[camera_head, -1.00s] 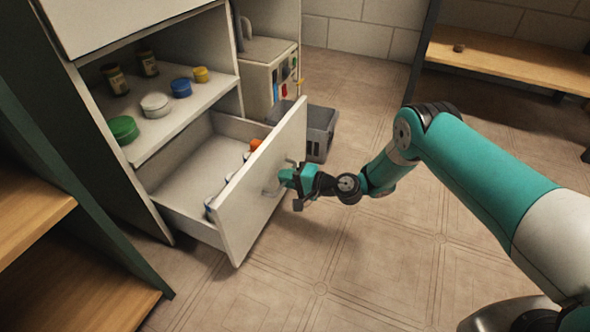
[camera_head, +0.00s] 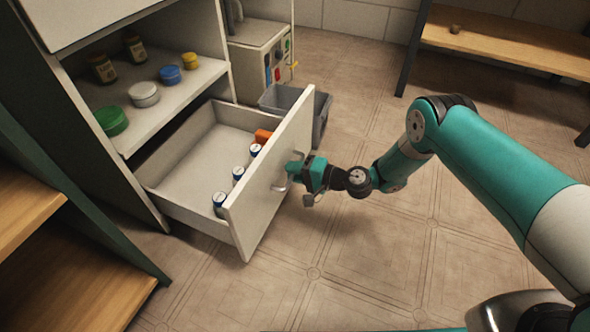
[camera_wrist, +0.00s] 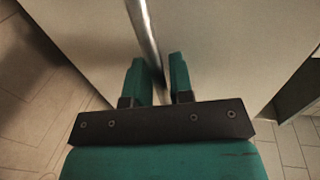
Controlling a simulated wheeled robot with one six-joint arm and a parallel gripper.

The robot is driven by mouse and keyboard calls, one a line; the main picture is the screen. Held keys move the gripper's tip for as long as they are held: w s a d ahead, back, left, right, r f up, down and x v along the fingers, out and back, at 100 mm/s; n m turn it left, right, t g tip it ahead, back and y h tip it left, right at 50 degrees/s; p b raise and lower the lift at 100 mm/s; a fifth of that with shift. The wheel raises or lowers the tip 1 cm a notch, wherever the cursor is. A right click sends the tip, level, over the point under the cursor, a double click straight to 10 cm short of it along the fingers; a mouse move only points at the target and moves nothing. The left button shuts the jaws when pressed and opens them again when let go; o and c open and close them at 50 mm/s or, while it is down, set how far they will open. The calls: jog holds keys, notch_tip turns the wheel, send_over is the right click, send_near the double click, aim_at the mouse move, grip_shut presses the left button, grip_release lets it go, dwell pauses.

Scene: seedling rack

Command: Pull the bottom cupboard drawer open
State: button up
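The bottom cupboard drawer (camera_head: 268,185) stands well out from the cupboard, and its inside shows from above. Its metal bar handle (camera_head: 280,187) is on the front panel; in the wrist view the handle (camera_wrist: 143,25) runs down between my fingers. My gripper (camera_head: 292,170) is at the drawer front, level with the handle. In the wrist view my gripper (camera_wrist: 158,78) has one green finger on each side of the bar, close to it, and looks shut on it. The exact contact is hidden.
The drawer holds several small blue-and-white jars (camera_head: 238,175) and an orange item (camera_head: 263,136). The shelf (camera_head: 180,98) above carries several jars and lids. A grey bin (camera_head: 322,118) stands behind the drawer. A wooden rack (camera_head: 85,270) is at left. Floor (camera_head: 360,270) before the drawer is clear.

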jog(key=shift+o, duration=1.1)
jog(key=shift+d, duration=0.1)
jog(key=p+v, duration=0.8)
jog(key=v, duration=0.9)
jog(key=shift+d, duration=0.15)
